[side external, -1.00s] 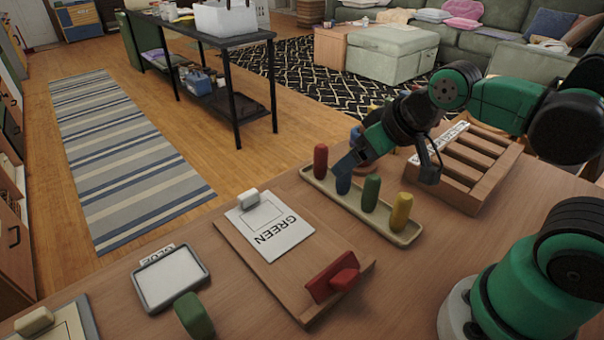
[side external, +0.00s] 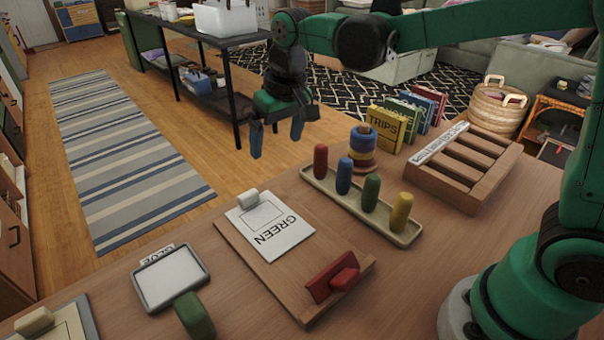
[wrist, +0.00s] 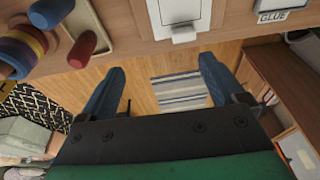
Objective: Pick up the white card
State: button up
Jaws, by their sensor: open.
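A white sheet (wrist: 180,12) on a board shows at the top of the wrist view, partly cut off. My gripper (side external: 277,143) is open and empty, its blue fingers pointing down. It is raised, beyond the table's far edge in the side view and apart from the card. In the wrist view the open fingers (wrist: 162,65) have the floor between them.
A red block (side external: 332,285) stands on the board's near end. Right of it are a tray of coloured pegs (side external: 318,186), ring stacker (side external: 363,155), books (side external: 386,130) and slotted wooden rack (side external: 430,185). Left are a GLUE-labelled tray (side external: 170,278) and green block (side external: 193,316).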

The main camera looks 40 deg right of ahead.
aim_at(248, 193)
jog(key=w+a+f, duration=0.1)
jog(key=f, duration=0.1)
jog(key=w+a+f+g, duration=0.1)
jog(key=w+f, duration=0.1)
jog(key=w+a+f+g, duration=0.1)
jog(key=a+f, duration=0.1)
jog(key=shift+w+f, duration=0.2)
jog(key=shift+a+f, duration=0.1)
jog(key=shift+f, duration=2.8)
jog(key=c, duration=1.3)
